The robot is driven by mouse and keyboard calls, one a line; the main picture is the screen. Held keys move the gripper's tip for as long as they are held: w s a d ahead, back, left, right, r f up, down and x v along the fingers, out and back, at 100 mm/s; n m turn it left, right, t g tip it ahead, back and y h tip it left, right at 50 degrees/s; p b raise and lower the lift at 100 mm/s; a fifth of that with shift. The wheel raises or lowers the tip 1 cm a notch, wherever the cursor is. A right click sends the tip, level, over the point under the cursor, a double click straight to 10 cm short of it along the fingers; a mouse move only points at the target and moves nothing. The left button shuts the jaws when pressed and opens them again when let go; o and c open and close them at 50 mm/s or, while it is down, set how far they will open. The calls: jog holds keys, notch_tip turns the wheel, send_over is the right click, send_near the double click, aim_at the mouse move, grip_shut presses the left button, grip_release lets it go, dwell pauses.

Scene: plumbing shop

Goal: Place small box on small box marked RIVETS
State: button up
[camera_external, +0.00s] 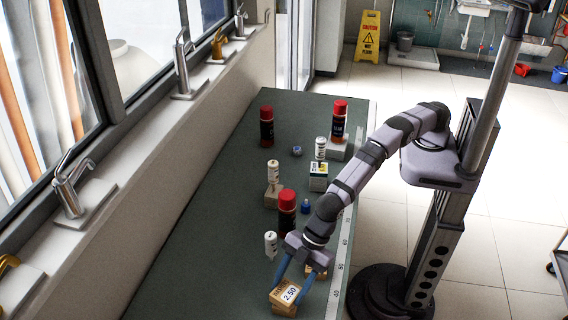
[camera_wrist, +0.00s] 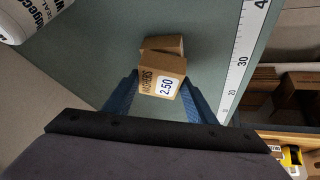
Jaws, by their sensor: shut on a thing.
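My gripper (camera_external: 292,281) has blue fingers closed on the sides of a small brown box (camera_external: 286,293) near the front end of the bench. In the wrist view, this box (camera_wrist: 162,78) sits between the fingertips (camera_wrist: 160,92). In the external view this lower box (camera_external: 283,310) is directly under the held one. I cannot tell whether they touch, and the lower box's marking is hidden.
A white bottle (camera_external: 271,244) stands left of my gripper. A red-capped dark can (camera_external: 287,213), a blue item (camera_external: 305,207) and several products stand further back. A ruler strip (camera_external: 338,270) lines the right edge.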

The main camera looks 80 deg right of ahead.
jog(key=shift+f, duration=0.2)
jog(key=shift+f, duration=0.15)
jog(key=o, duration=1.1)
jog(key=shift+r, duration=0.25)
jog(key=shift+s+d+r, duration=0.15)
jog(key=shift+d+r, duration=0.1)
jog(key=shift+r, duration=0.2)
jog(key=b+v, duration=0.4)
jog(key=v, duration=0.6)
jog(key=shift+s+d+r, duration=0.15)
jog(key=shift+d+r, duration=0.05)
jog(key=shift+r, duration=0.1)
